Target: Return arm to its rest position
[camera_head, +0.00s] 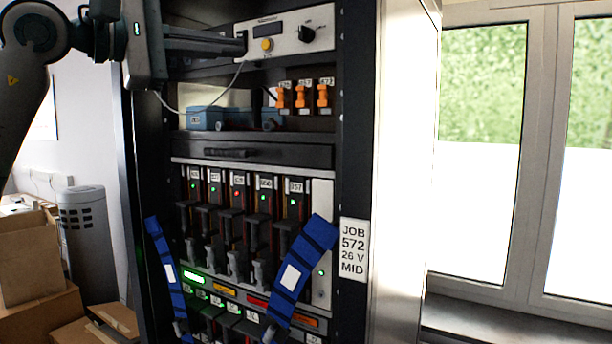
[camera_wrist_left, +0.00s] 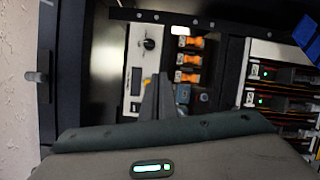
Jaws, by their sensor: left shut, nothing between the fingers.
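My left arm comes in from the upper left in the head view. Its gripper (camera_head: 240,46) is shut and empty, pointing right at the control panel (camera_head: 318,38) at the top of the rack. The panel has a dark display, a yellow button (camera_head: 267,44) and a black knob (camera_head: 306,34). The fingertips are close to the panel's left side; I cannot tell whether they touch it. In the left wrist view the closed fingers (camera_wrist_left: 156,97) reach up beside the yellow button (camera_wrist_left: 147,82), below the knob (camera_wrist_left: 150,44). My right gripper is not in view.
Below the panel are orange switches (camera_head: 303,96), a blue box (camera_head: 205,118) with a cable, and a row of black modules with small lights. Blue straps (camera_head: 301,268) hang in front. Boxes (camera_head: 30,258) stand left; a window (camera_head: 484,150) is right.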

